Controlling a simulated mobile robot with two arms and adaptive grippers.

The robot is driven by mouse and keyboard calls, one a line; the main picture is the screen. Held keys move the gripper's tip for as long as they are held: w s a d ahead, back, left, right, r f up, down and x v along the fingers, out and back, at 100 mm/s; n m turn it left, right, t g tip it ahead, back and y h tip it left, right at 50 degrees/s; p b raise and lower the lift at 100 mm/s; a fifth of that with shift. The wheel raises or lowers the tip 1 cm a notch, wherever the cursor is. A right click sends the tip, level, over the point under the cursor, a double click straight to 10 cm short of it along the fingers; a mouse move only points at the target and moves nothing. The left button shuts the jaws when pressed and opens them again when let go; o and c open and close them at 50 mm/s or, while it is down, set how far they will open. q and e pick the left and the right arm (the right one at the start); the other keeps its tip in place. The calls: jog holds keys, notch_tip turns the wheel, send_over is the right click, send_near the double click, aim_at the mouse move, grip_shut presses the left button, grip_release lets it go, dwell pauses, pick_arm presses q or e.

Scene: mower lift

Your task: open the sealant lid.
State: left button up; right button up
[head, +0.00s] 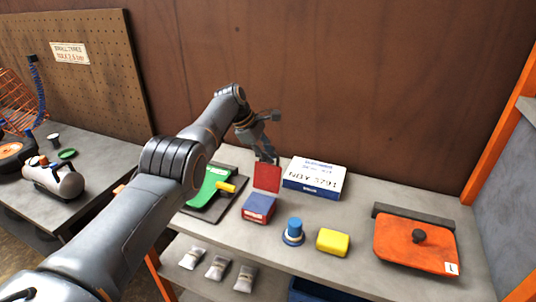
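A small blue box with red on it (259,208) sits on the grey bench near the middle; I take it for the sealant box. A red panel (267,177) stands upright at its back edge and looks like its raised lid. My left arm reaches in from the left. My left gripper (268,157) is just above and behind the top edge of the red panel. Whether it touches the panel, and whether its fingers are open or shut, is too small to tell. My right gripper is not in view.
A white and blue carton (315,177) lies right of the panel. A green item with a yellow handle (208,187) is at left. A blue-capped object (293,232), a yellow block (333,242) and an orange cover (416,249) stand to the right. A brown wall rises behind.

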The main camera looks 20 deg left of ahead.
pick_arm(q)
jog(key=shift+w+f, duration=0.1)
jog(key=shift+a+r, duration=0.3)
jog(key=shift+r, duration=0.4)
jog(key=v, duration=1)
jog(key=shift+s+r, duration=0.2)
jog(key=shift+s, duration=0.05)
jog(key=shift+a, duration=0.1)
